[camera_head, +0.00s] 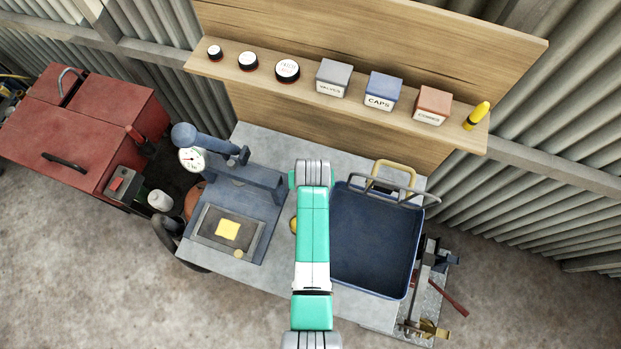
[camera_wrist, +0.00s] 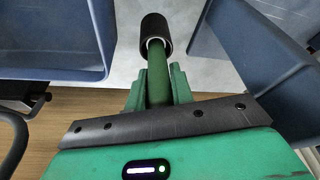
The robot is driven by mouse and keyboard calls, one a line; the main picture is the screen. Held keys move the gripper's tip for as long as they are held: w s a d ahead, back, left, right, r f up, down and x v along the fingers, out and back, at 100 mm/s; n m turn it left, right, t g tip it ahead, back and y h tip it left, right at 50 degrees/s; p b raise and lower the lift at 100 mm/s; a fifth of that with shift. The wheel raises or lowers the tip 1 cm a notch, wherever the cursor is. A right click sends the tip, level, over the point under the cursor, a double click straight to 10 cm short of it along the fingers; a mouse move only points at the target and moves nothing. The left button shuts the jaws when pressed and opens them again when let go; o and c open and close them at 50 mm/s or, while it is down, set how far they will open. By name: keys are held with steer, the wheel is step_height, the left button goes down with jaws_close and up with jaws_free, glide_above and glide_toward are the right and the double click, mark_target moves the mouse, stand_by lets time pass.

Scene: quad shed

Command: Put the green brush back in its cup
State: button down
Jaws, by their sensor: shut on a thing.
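In the wrist view my gripper (camera_wrist: 157,86) is shut on the green brush (camera_wrist: 157,60), whose round green handle lies between the two green fingers. A black cylinder with a pale inner rim (camera_wrist: 156,32) surrounds the far end of the handle. I cannot tell whether this is part of the brush or a cup around it. In the head view my arm hides the gripper and the brush above the bench, between the press and the blue tray. No cup can be clearly made out in either view.
The blue tray (camera_head: 374,240) with raised handles stands right of my arm; the blue press (camera_head: 262,180) stands left. Between them is grey bench top (camera_head: 276,268). The wooden shelf (camera_head: 355,113) behind holds tins, small boxes and a yellow item (camera_head: 477,115).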

steer(key=shift+f, duration=0.1)
steer(key=c, duration=1.2)
jaws_free()
steer(key=shift+r, duration=0.3)
steer(key=p+v, duration=0.1)
steer(key=v, duration=1)
steer(key=shift+r, duration=0.3)
steer(key=shift+s, duration=0.1)
